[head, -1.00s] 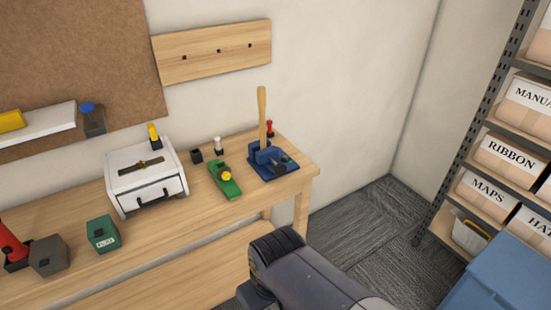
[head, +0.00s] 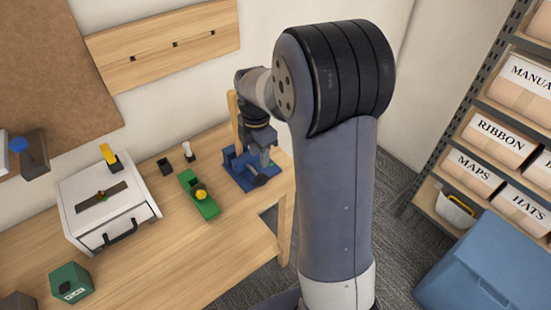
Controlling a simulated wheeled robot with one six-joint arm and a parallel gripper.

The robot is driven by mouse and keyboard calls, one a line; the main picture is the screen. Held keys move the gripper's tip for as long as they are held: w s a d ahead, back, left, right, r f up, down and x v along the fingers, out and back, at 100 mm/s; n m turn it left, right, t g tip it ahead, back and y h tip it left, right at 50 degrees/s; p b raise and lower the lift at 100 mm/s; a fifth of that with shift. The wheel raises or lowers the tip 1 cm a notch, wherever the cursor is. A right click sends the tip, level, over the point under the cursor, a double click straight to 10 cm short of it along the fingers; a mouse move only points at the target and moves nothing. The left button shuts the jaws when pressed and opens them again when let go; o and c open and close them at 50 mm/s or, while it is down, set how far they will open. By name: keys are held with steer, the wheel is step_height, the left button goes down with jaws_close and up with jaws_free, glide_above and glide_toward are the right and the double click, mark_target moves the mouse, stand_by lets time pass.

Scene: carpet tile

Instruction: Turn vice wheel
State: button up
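The blue vice (head: 233,163) stands on the right end of the wooden workbench, with an upright wooden handle-like piece (head: 233,112) rising from it. A dark knob-like part (head: 259,180) at the vice's front may be its wheel; it is small and partly covered. My gripper (head: 264,158) points down over the right side of the vice, close to the dark part. I cannot tell whether it touches it, or whether its fingers are open or shut. My arm hides part of the vice.
A green tool with a yellow knob (head: 199,194) lies left of the vice. A white box (head: 105,210) with a drawer handle stands farther left, near a green box (head: 71,284). Shelves with labelled boxes (head: 502,132) and a blue container (head: 480,265) are at the right.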

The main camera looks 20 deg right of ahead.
mark_target(262, 174)
steer(key=shift+w+d+f, duration=0.1)
steer(key=shift+w+d, duration=0.2)
steer(key=shift+w, duration=0.2)
steer(key=shift+w+d+f+n, duration=0.1)
steer(key=shift+w+f+n, duration=0.05)
steer(key=shift+n, duration=0.15)
steer(key=f, duration=0.3)
steer(key=f+p, duration=0.1)
steer(key=f, duration=0.6)
steer(key=shift+s+f+p, duration=0.25)
steer(key=shift+p, duration=0.05)
steer(key=shift+c, duration=0.3)
jaws_close()
